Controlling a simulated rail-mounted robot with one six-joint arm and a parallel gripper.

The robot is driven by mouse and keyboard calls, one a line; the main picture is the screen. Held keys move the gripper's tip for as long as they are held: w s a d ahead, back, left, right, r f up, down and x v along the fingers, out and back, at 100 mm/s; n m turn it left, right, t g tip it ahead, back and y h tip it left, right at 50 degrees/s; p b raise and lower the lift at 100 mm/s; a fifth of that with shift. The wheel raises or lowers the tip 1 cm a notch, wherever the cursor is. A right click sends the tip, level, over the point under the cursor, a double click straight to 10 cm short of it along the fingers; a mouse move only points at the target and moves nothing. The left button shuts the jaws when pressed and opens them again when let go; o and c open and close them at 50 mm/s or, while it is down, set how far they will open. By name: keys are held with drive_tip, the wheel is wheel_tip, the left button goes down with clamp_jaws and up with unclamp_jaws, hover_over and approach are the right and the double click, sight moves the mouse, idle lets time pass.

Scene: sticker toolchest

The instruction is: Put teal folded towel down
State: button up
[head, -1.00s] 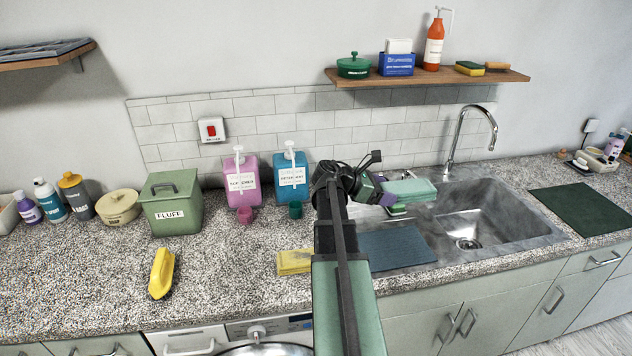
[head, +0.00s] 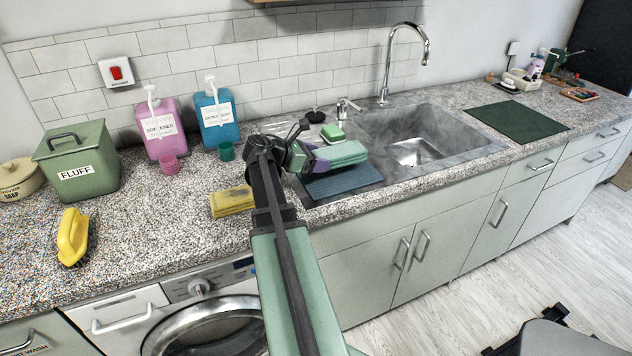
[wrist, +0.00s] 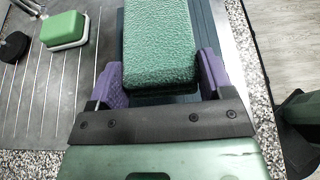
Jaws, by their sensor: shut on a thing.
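The teal folded towel (head: 343,152) is held by my gripper (head: 308,158), over the blue-grey mat beside the sink. In the wrist view the towel (wrist: 158,45) sits between the two purple finger pads of my gripper (wrist: 160,78), which are shut on it. The dark blue-grey mat (head: 345,184) lies below and partly behind the towel on the drainboard. I cannot tell whether the towel touches the mat.
A green sponge in a white dish (wrist: 65,29) and a dark stopper (wrist: 14,46) lie on the ribbed drainboard. The sink basin (head: 415,153) is to the right. A dark green mat (head: 517,120) lies empty farther right.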

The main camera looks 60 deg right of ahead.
sight(316, 178)
wheel_tip(316, 178, down, 5)
drive_tip(key=b, duration=0.4)
drive_tip(key=shift+r, duration=0.5)
drive_tip(key=shift+f, duration=0.25)
drive_tip(key=o, duration=1)
drive_tip(key=shift+r, duration=0.1)
drive_tip(key=shift+c, duration=0.2)
drive_tip(key=shift+r, duration=0.25)
drive_tip(key=p+v, duration=0.4)
drive_tip(key=v, duration=0.7)
drive_tip(key=shift+r+p, duration=0.1)
drive_tip(key=shift+p, duration=0.3)
drive_tip(key=shift+w+a, duration=0.25)
drive_tip(key=shift+a, duration=0.15)
